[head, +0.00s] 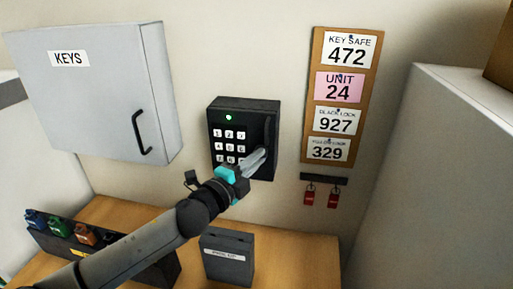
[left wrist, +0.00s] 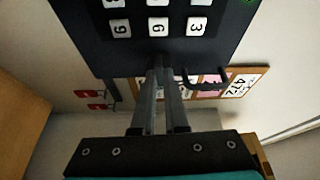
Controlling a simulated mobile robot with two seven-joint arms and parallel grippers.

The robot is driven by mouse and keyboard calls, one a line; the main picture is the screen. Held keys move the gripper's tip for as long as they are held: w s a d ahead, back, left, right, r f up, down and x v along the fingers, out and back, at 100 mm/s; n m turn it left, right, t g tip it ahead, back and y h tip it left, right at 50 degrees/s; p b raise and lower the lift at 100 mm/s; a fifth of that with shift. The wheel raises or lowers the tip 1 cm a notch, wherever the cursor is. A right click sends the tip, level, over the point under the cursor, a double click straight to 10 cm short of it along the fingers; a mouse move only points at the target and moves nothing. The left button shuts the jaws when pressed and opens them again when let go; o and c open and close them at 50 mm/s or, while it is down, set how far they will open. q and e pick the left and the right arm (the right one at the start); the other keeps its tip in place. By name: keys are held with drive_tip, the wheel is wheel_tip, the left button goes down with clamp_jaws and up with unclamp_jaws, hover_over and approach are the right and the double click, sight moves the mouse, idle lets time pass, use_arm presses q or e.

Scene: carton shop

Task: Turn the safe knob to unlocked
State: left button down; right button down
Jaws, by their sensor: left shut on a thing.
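The dark key safe (head: 270,112) hangs on the wall with a white number keypad (head: 229,134) and a small lit green light (head: 228,117) above it. My left gripper (head: 260,156) reaches to the lower right of the safe's front, beside the keypad, and is shut on the safe knob. The fingers mostly hide the knob, so its turned position cannot be read. In the left wrist view the fingers (left wrist: 160,70) meet the dark safe front (left wrist: 95,45), near the keypad digits. My right gripper is not in view.
A grey KEYS cabinet (head: 100,95) with a black handle is on the left. A code board (head: 310,130) hangs on the right above two red tags (head: 309,195). A dark box (head: 228,272) and a rack of coloured items (head: 150,262) stand on the wooden counter (head: 300,255) below.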

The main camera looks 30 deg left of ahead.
use_arm(q)
drive_tip(key=shift+m+p, duration=0.4)
drive_tip(key=c, duration=0.9)
unclamp_jaws()
drive_tip(key=shift+c, duration=0.2)
drive_tip(key=shift+s, duration=0.15)
drive_tip(key=s+a+b, duration=0.2)
drive_tip(key=s+b, duration=0.1)
drive_tip(key=s, duration=1.1)
drive_tip(key=shift+s, duration=0.4)
